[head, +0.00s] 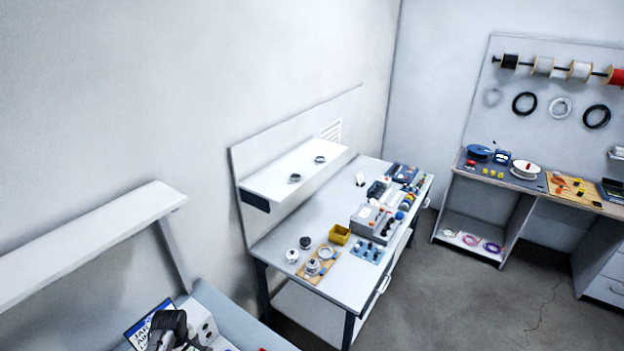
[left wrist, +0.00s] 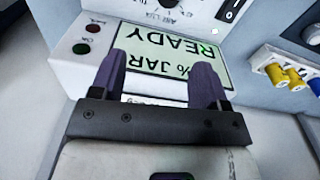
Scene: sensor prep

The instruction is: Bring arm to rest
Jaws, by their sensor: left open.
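My left gripper (left wrist: 160,68) shows in the left wrist view with its two dark purple fingers apart and nothing visible between them. In the head view, a dark part of my left arm (head: 168,326) shows at the bottom left, in front of a blue and white sign (head: 137,331). My right gripper is in neither view.
A white box with dark round openings (head: 206,327) stands right of the arm. A workbench (head: 290,238) with a yellow bin (head: 340,234) and several small parts stands mid-view. Another bench (head: 478,206) is at the right. Grey floor (head: 470,310) between them is clear.

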